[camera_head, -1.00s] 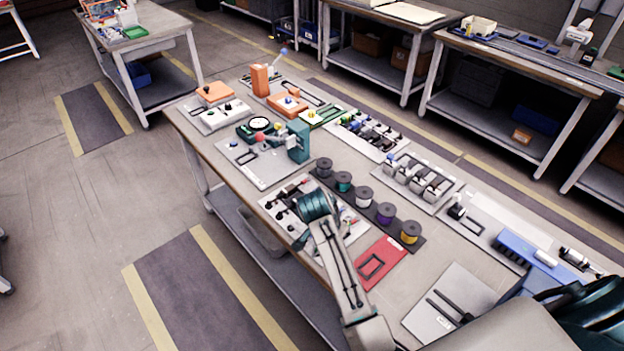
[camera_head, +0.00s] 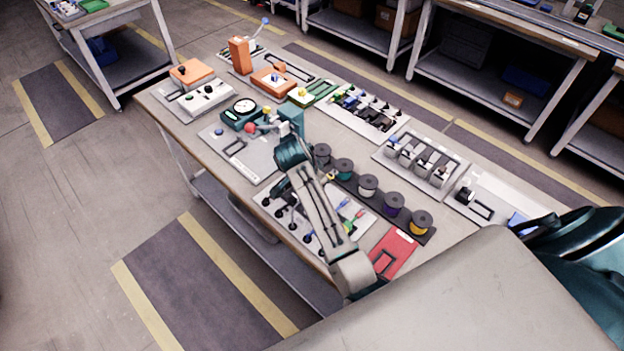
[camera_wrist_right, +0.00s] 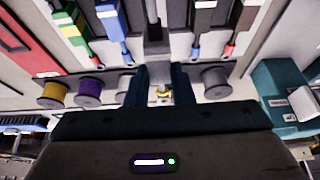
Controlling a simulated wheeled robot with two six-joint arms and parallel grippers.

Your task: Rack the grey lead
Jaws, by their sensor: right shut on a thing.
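My right arm reaches over the bench in the head view; its wrist hides the fingertips there. In the right wrist view, my right gripper (camera_wrist_right: 159,85) is shut on a grey piece, which appears to be the grey lead (camera_wrist_right: 155,46). A thin dark part runs up from it. The lead panel (camera_head: 264,199) is pale and lies under my arm in the head view. I cannot tell whether the held lead touches the panel. My left gripper is not in view.
A row of spools (camera_head: 367,187) runs along the panel's far side, close to my right gripper. A teal block (camera_head: 292,119) stands just beyond my wrist. A red mat (camera_head: 396,250) lies at the near right. Other fixtures crowd the bench.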

